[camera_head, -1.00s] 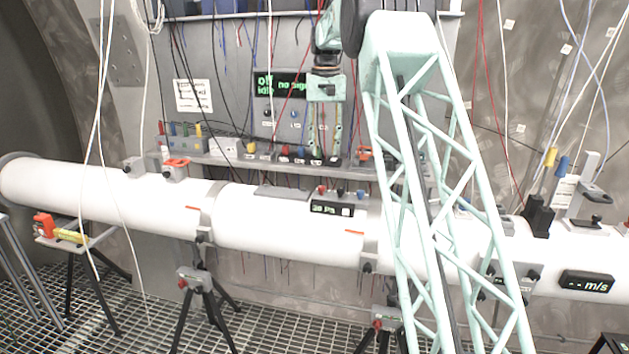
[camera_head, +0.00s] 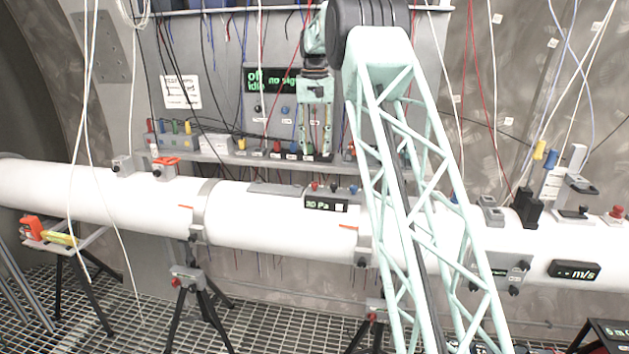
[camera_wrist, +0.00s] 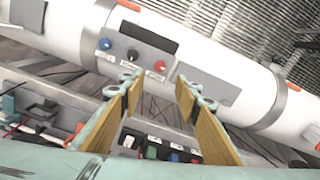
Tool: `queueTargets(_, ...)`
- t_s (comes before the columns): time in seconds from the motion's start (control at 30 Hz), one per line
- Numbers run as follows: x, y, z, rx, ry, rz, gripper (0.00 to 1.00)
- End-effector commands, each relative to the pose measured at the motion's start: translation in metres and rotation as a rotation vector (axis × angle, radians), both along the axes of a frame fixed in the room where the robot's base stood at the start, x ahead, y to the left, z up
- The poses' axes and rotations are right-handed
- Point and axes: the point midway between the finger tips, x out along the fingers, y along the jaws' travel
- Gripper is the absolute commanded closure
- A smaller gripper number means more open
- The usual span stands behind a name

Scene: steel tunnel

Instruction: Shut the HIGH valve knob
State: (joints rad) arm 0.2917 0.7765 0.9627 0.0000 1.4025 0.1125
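I cannot read a HIGH label in either view, so I cannot tell which knob it names. A pressure box on the white pipe has a dark display (camera_head: 326,204) and a red knob (camera_head: 315,186), a black knob (camera_head: 334,187) and a blue knob (camera_head: 353,189) along its top. In the wrist view the blue (camera_wrist: 105,44), black (camera_wrist: 132,56) and red (camera_wrist: 160,67) knobs lie beyond my fingertips, each with a small label. My gripper (camera_head: 316,145) points down in front of the rear shelf. In the wrist view my gripper (camera_wrist: 162,88) is open, with nothing between its fingers.
The rear shelf (camera_head: 215,157) carries several small coloured knobs or plugs close to my gripper. The white pipe (camera_head: 280,225) crosses the front. A wall display (camera_head: 270,80) hangs behind. Loose cables hang at left and right. Tripods (camera_head: 200,300) stand on the grating.

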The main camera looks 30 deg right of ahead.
Motion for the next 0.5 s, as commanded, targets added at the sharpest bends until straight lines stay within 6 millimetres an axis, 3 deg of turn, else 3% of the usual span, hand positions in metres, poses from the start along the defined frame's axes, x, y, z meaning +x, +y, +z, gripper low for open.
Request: queueTargets(0.5,0.000,0.000,-0.056,0.000,0.001,0.000,0.70)
